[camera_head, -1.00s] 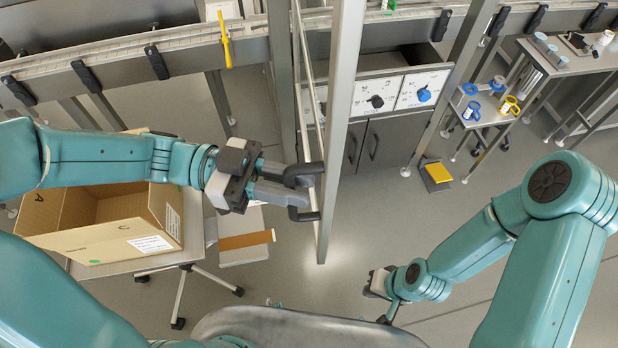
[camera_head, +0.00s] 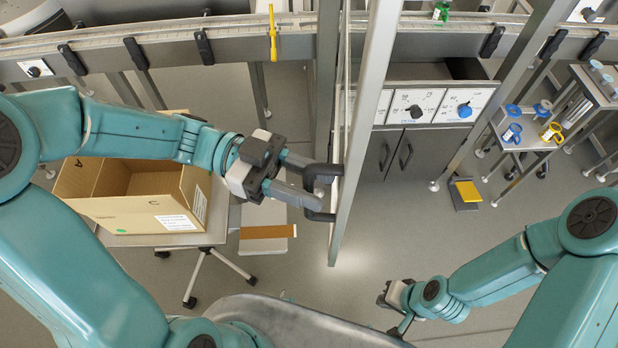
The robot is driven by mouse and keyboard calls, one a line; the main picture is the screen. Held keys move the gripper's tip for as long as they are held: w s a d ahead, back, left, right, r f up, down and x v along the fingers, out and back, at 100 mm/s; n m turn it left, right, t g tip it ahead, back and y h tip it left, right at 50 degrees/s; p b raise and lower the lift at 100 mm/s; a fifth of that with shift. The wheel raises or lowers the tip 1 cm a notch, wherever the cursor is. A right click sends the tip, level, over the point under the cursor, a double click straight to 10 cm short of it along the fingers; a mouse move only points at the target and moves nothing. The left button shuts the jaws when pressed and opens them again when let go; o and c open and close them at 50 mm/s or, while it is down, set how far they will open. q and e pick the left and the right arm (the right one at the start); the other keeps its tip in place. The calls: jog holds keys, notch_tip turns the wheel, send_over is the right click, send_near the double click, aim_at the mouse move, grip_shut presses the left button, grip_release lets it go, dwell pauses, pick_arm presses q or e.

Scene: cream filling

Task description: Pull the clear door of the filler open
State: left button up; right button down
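The filler's clear door (camera_head: 366,130) stands near the middle of the view. I see it nearly edge-on, with a thick grey upright edge, and it sticks out toward me from the filler's front. Its dark bracket-shaped handle (camera_head: 322,215) is on the left face, low on the door. My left gripper (camera_head: 318,186) comes in from the left and is shut around the handle, which partly hides the fingertips. My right gripper (camera_head: 388,300) is low at the right, apart from the door. Its fingers are too small and turned away to read.
An open cardboard box (camera_head: 140,210) stands on a wheeled table at the left. A control panel with knobs (camera_head: 438,105) is right of the door. A small table with blue and yellow items (camera_head: 530,132) is farther right. The floor below the door is clear.

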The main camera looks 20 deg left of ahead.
pick_arm(q)
jog(key=shift+a, duration=0.1)
jog(key=w+a+b, duration=0.1)
jog(key=a+b, duration=0.2)
jog(key=a, duration=1.3)
jog(key=shift+w, duration=0.3)
